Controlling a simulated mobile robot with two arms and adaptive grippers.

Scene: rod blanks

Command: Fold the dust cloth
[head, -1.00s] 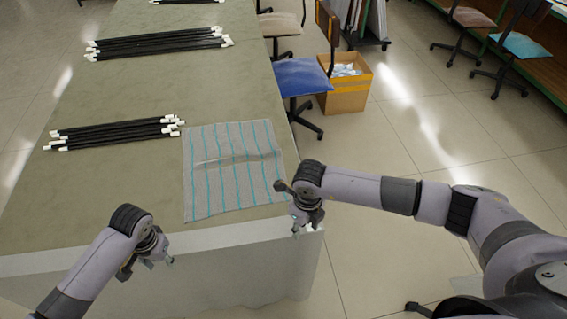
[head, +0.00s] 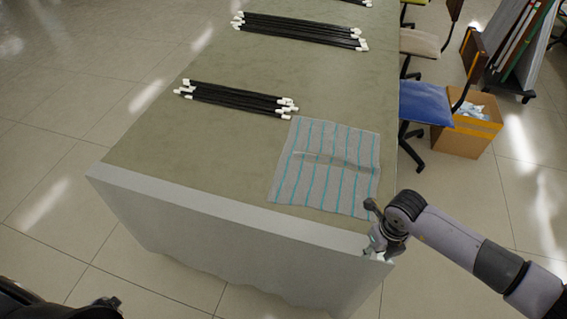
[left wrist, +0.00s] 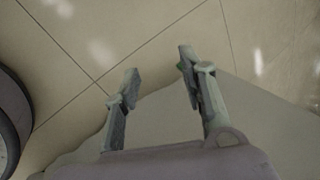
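The dust cloth (head: 325,190) is grey with teal stripes. It lies spread out on the table near its front right corner, with a low wrinkle across its upper half. My right gripper (head: 378,252) is at the table's front right corner, just below and right of the cloth's near right corner. Its fingers are small and partly hidden, so its opening is unclear. In the left wrist view my left gripper (left wrist: 159,67) has its two fingers apart with nothing between them, above the floor. The head view does not show its fingers clearly.
The table (head: 200,150) carries bundles of black rods with white ends, the nearest bundle (head: 238,99) left of the cloth. A blue chair (head: 425,103) and a cardboard box (head: 466,135) stand beyond the right edge. The table's front left area is bare.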

